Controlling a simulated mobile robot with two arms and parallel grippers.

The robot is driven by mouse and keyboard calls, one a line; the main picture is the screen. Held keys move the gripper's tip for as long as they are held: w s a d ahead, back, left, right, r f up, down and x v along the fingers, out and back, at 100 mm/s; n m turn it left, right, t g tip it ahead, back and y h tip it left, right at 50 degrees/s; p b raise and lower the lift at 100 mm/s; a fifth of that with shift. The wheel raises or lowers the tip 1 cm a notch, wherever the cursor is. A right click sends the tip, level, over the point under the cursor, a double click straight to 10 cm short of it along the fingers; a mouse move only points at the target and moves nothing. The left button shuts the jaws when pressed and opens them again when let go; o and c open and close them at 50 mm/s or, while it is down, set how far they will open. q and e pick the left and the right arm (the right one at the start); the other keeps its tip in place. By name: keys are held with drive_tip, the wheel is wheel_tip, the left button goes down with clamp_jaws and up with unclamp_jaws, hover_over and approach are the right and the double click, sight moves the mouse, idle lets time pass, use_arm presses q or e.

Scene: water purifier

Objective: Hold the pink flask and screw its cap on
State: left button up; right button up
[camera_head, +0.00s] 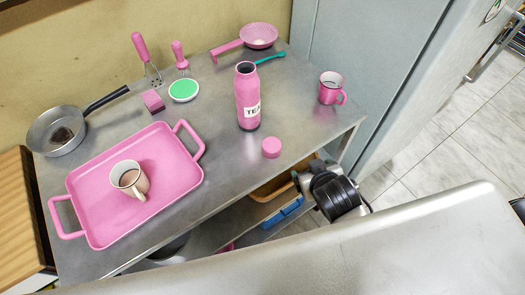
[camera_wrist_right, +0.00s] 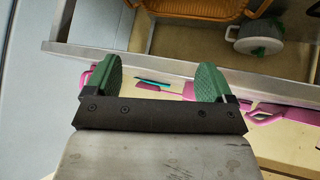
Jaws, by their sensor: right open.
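The pink flask (camera_head: 248,98) stands upright on the metal table. Its dark mouth is open and a white label with black letters is on its front. The pink cap (camera_head: 271,147) lies on the table in front of the flask, near the front edge, apart from it. My right gripper (camera_wrist_right: 157,82) is open in the right wrist view, with nothing between its green-padded fingers. I cannot make out the flask or the cap in that view. My left gripper is in neither view.
A pink tray (camera_head: 83,222) with a mug (camera_head: 128,178) stands left of the flask. A pan (camera_head: 60,130), green-topped bowl (camera_head: 183,90), pink strainer (camera_head: 258,35) and pink mug (camera_head: 331,88) are around it. A brown basket (camera_wrist_right: 200,8) shows in the wrist view.

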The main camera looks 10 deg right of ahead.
drive_tip(key=w+a+r+n+t+y, duration=0.2)
drive_tip(key=w+a+r+t, duration=0.3)
drive_tip(key=r, duration=0.4)
drive_tip(key=w+a+r+n+t+y, duration=0.25)
drive_tip(key=w+r+t, duration=0.35)
drive_tip(key=r, duration=0.4)
drive_tip(key=s+a+r+n+g+y, duration=0.3)
drive_tip(key=a+n+g+y, duration=0.45)
drive_tip(key=n, duration=0.25)
drive_tip(key=s+a+r+n+g+y, duration=0.2)
drive_tip(key=s+a+n+g+y, duration=0.1)
drive_tip(key=a+n+g+y, duration=0.55)
drive_tip(key=d+f+n+g+h, duration=0.4)
drive_tip(key=f+g+h, duration=0.1)
drive_tip(key=f+h, duration=0.5)
drive_tip(key=w+d+f+m+t+h, duration=0.1)
drive_tip(key=w+d+m+h, duration=0.2)
drive_tip(key=d+h, duration=0.6)
drive_tip(key=w+d, duration=0.1)
drive_tip(key=d, duration=0.2)
drive_tip(key=shift+w+f+m, duration=0.2)
drive_tip(key=shift+f+m, duration=0.2)
